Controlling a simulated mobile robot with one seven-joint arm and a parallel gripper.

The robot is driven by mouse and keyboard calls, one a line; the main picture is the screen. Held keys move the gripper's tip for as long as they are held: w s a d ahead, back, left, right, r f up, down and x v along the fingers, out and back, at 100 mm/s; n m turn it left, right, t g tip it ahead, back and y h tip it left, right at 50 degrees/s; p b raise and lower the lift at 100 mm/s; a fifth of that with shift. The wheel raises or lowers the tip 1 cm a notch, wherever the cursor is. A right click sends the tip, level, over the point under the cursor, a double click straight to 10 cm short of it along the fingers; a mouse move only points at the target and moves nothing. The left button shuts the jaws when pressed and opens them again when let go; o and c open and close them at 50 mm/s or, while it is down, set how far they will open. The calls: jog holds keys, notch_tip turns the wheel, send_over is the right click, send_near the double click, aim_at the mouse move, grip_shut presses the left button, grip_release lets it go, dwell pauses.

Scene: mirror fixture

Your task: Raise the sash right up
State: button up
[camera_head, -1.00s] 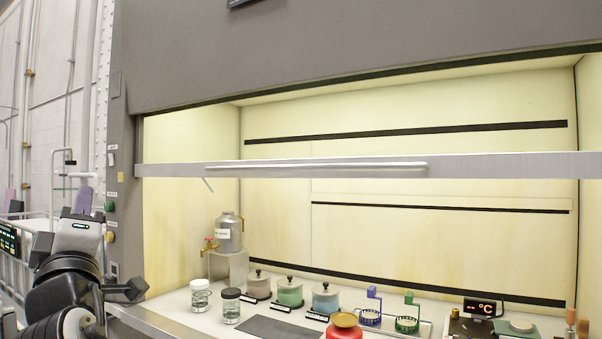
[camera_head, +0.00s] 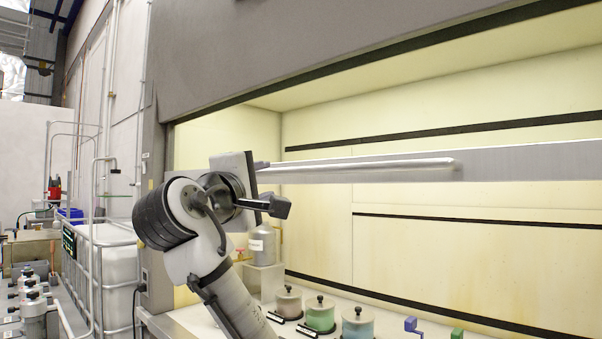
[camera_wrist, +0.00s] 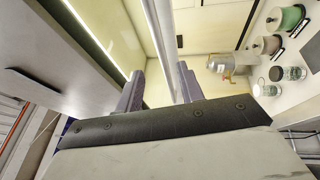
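The sash (camera_head: 540,166) is a clear pane with a grey bottom rail, and it stands partway up the fume hood opening. A long pale handle (camera_head: 370,168) runs along the rail. My gripper (camera_head: 268,186) is at the left part of the rail, near the handle's left end. In the wrist view, its two purplish-grey fingers (camera_wrist: 157,88) stand apart. The pale rail (camera_wrist: 160,45) shows between and beyond them. I cannot tell whether either finger touches it.
The hood's left post (camera_head: 156,170) is close behind my arm. The space in front of the rail to the right is clear.

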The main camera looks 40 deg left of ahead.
aim_at(287, 172)
jog(key=p+x, duration=0.4)
jog(key=x, duration=0.9)
jog(key=shift+r, duration=0.1)
jog(key=shift+s, duration=0.1)
grip_shut()
